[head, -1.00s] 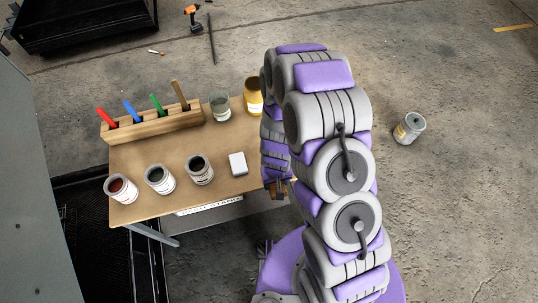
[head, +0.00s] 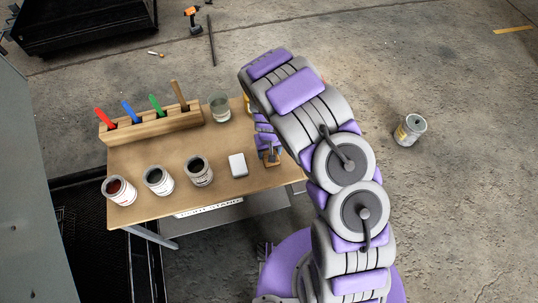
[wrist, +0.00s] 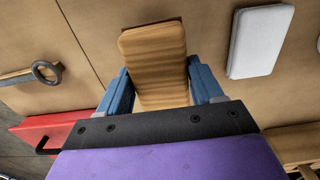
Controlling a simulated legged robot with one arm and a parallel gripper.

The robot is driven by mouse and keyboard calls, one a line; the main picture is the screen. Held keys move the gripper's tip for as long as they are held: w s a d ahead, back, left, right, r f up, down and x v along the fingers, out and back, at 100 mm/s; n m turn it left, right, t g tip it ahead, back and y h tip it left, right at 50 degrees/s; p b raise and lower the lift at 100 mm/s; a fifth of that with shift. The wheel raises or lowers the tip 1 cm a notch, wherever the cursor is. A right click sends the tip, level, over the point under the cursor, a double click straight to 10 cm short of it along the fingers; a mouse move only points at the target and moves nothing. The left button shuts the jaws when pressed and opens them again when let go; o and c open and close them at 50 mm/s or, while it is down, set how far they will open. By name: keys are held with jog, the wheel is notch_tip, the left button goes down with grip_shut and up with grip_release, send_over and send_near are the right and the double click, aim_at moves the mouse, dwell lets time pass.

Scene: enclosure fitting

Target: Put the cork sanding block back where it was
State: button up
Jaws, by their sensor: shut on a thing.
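The cork sanding block (wrist: 153,52) is a tan-brown block with rounded corners, held between the blue fingers of my gripper (wrist: 160,86) in the wrist view. My gripper is shut on it. In the head view my gripper (head: 269,150) is over the right part of the wooden table (head: 222,193), with the cork block (head: 272,161) just showing below the fingers. It is to the right of a white block (head: 237,165). I cannot tell whether the cork block touches the table top.
The white block also shows in the wrist view (wrist: 259,41). Three open cans (head: 199,171) stand along the table's front. A wooden rack (head: 150,122) with coloured handles and a grey-green jar (head: 219,107) stand at the back.

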notch_tip(320, 180, down, 4)
jog(key=shift+r+b, duration=0.15)
jog(key=shift+b, duration=0.35)
jog(key=shift+r, duration=0.1)
jog(key=shift+c, duration=0.3)
jog(key=o, duration=1)
jog(key=shift+r, duration=0.1)
notch_tip(320, 180, up, 12)
jog(key=shift+p, duration=0.95)
jog(key=s+d+r+m, duration=0.1)
jog(key=s+d+r, duration=0.3)
jog(key=r, duration=0.6)
jog(key=s+d+r+m, duration=0.1)
jog(key=s+d+r, duration=0.4)
jog(key=r, duration=0.4)
jog(key=s+d+r, duration=0.1)
jog(key=s+r, duration=0.2)
jog(key=s, duration=0.4)
jog(key=s+d+r+g, duration=0.1)
jog(key=s+r, duration=0.3)
jog(key=s, duration=0.4)
jog(key=s+d+r+m, duration=0.1)
jog(key=s+d+r, duration=0.2)
jog(key=s, duration=0.5)
jog(key=shift+r+g, duration=0.4)
jog(key=shift+r, duration=0.25)
